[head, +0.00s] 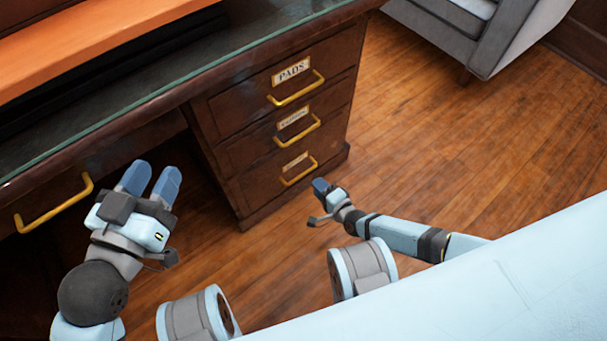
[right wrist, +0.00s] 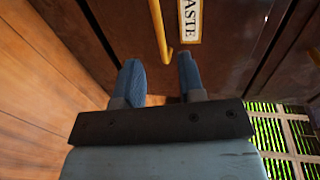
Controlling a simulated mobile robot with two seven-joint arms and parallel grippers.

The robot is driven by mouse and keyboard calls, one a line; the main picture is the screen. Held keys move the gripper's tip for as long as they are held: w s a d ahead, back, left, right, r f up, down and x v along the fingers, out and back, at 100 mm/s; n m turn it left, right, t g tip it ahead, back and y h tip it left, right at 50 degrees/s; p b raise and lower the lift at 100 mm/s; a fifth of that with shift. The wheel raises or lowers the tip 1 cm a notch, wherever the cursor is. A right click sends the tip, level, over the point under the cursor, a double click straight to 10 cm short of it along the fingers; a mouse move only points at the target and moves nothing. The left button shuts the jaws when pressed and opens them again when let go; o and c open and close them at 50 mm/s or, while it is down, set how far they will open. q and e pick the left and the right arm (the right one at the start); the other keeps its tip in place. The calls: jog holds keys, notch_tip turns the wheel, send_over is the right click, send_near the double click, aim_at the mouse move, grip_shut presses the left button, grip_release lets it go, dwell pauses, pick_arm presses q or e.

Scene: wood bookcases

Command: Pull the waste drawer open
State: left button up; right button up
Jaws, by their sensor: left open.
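The waste drawer shows in the right wrist view as a shut dark wood front with a white label (right wrist: 190,18) reading "ASTE", its first letter cut off. Its yellow handle (right wrist: 158,25) is beside the label. In the head view the lowest drawer (head: 270,195), with its yellow handle (head: 300,173), is closest to my right gripper; its label is too small to read. My right gripper (head: 320,188) is open; in its wrist view (right wrist: 160,62) the handle lies ahead, between the lines of the fingers, not gripped. My left gripper (head: 151,176) is open and empty, left of the drawers.
Above are a "PADS" drawer (head: 235,100) and a middle drawer (head: 245,143), both shut with yellow handles. Another yellow handle (head: 55,205) is on the desk at left. The glass-edged desktop (head: 180,85) overhangs. A grey armchair (head: 470,40) stands at top right. Wood floor (head: 430,130) is clear.

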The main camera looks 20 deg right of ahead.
aim_at(304, 173)
jog(key=b+x, duration=0.2)
jog(key=x, duration=0.6)
jog(key=shift+w+b, duration=0.2)
jog(key=shift+b, duration=0.2)
pick_arm(q)
jog(key=w+m, duration=0.1)
jog(key=a+r+m+t, duration=0.1)
jog(key=shift+w+m+h, duration=0.35)
jog(key=shift+m+h, duration=0.05)
pick_arm(e)
grip_shut()
